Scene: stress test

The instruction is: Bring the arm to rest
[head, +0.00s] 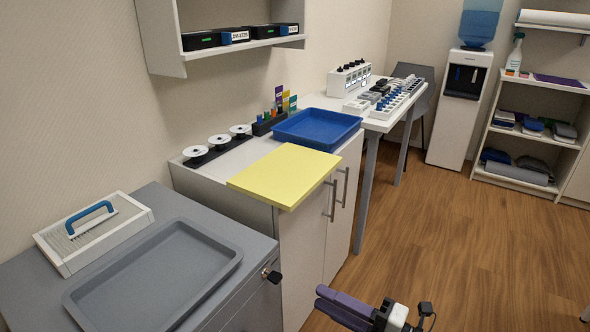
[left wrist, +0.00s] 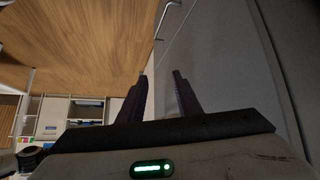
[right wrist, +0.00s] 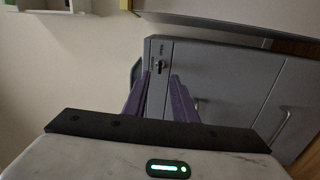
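My right gripper (head: 322,296) shows at the bottom of the head view, over the wood floor in front of the cabinets. Its purple fingers point left. In the right wrist view its two fingers (right wrist: 160,76) stand apart with a narrow gap and nothing between them. My left gripper is outside the head view. In the left wrist view its purple fingers (left wrist: 160,75) are apart and empty, with the floor and a grey cabinet front beyond them.
A grey cabinet with a grey tray (head: 152,280) and a blue-handled white box (head: 95,232) stands at left. A yellow board (head: 285,175) juts over the white cabinet's front edge, near a blue tray (head: 317,128). The floor (head: 470,250) at right is clear.

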